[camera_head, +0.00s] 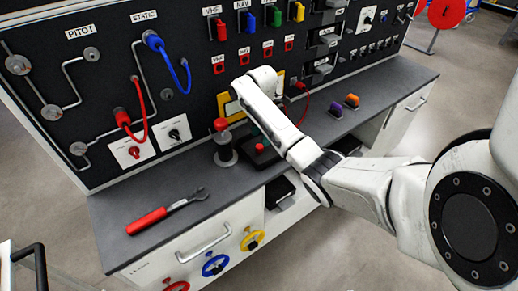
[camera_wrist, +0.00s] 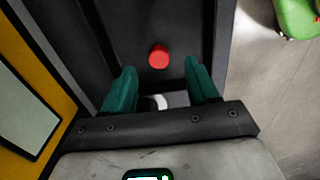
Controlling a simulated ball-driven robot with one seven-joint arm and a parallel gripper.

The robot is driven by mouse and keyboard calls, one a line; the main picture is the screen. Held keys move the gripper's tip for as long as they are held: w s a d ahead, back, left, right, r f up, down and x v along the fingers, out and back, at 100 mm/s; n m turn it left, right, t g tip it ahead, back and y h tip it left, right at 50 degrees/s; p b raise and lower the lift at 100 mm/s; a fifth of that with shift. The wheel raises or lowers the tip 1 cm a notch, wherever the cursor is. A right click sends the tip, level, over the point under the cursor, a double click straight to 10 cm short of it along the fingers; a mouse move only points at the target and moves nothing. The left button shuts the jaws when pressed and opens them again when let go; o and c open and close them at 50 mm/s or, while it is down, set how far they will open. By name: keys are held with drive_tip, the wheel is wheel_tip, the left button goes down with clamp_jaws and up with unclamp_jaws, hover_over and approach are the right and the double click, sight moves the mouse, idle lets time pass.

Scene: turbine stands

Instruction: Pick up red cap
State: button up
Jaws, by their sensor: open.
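In the head view, a red cap (camera_head: 220,125) tops a grey round stand on the worktop. A smaller red round piece (camera_head: 259,147) shows on a black box to its right, partly behind my arm. In the wrist view, a red round top (camera_wrist: 159,56) lies between and beyond the teal fingers of my gripper (camera_wrist: 160,68); I cannot tell which of the two it is. The fingers are apart, and nothing is held between them. In the head view my gripper is mostly hidden behind my white arm.
A red-handled wrench (camera_head: 166,211) lies on the grey worktop at the left. The black panel (camera_head: 110,82) with hoses and switches rises behind. Purple and orange pieces (camera_head: 343,103) stand to the right. The worktop's left end is mostly clear.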

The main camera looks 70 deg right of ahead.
sight(259, 146)
drive_tip(key=shift+w+a+f, duration=0.1)
drive_tip(key=shift+w+f, duration=0.05)
drive_tip(key=shift+f, duration=1.3)
drive_tip(key=shift+w+a+f, duration=0.1)
drive_tip(key=shift+f, duration=1.35)
drive_tip(key=shift+c, duration=0.3)
clamp_jaws()
